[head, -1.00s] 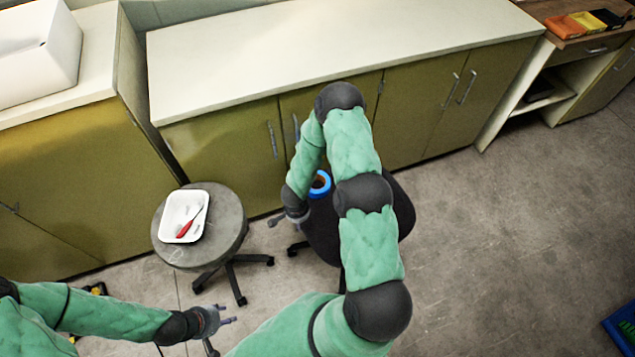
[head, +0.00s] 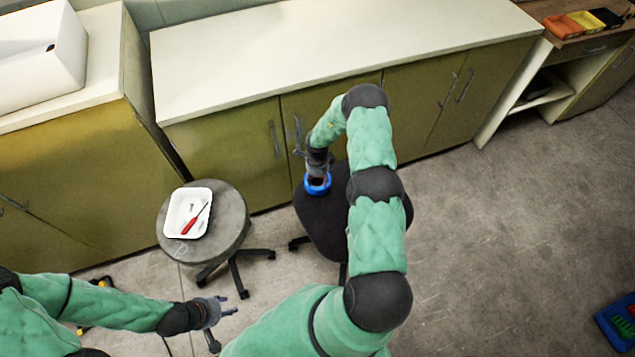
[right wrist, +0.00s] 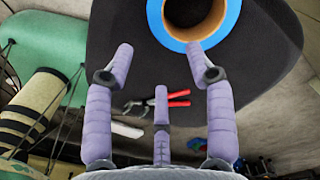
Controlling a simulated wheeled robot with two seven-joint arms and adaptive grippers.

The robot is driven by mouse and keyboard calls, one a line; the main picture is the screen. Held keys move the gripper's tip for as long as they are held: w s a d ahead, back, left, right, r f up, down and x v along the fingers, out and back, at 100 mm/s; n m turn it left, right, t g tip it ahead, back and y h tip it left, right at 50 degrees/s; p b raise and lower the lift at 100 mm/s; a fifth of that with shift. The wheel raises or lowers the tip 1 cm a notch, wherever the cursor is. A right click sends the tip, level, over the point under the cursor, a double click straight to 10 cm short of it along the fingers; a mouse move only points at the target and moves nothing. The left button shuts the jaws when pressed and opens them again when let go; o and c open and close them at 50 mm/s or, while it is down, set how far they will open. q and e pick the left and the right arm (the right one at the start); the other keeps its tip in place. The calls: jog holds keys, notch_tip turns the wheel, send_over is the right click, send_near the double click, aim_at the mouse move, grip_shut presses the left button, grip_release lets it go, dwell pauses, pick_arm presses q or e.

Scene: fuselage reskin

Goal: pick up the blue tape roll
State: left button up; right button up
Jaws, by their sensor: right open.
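The blue tape roll (head: 317,190) lies on the dark seat of a chair, near its left edge. In the right wrist view the tape roll (right wrist: 234,15) is at the top, partly cut off, with a brown core. My right gripper (head: 311,163) is right at the roll in the head view and hides part of it. In the right wrist view my right gripper (right wrist: 160,62) is open and empty, its fingers spread. One fingertip appears at the roll's lower edge; contact cannot be told. My left gripper (head: 231,305) is open and empty, low beside the round stool.
Red-handled pliers (right wrist: 170,102) show between my right fingers. A round stool (head: 237,215) holds a white tray (head: 206,195) with a red-handled tool. Green cabinets (head: 222,140) stand close behind the chair seat (head: 330,225). A blue crate (head: 603,322) is at far right; floor between is clear.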

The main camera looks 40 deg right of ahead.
aim_at(317, 189)
notch_tip(317, 189, down, 4)
jog(key=shift+r+b, duration=0.1)
jog(key=shift+b, duration=0.4)
jog(key=shift+f+b, duration=1.25)
jog(key=shift+f, duration=1.35)
jog(key=shift+c, duration=0.3)
grip_shut()
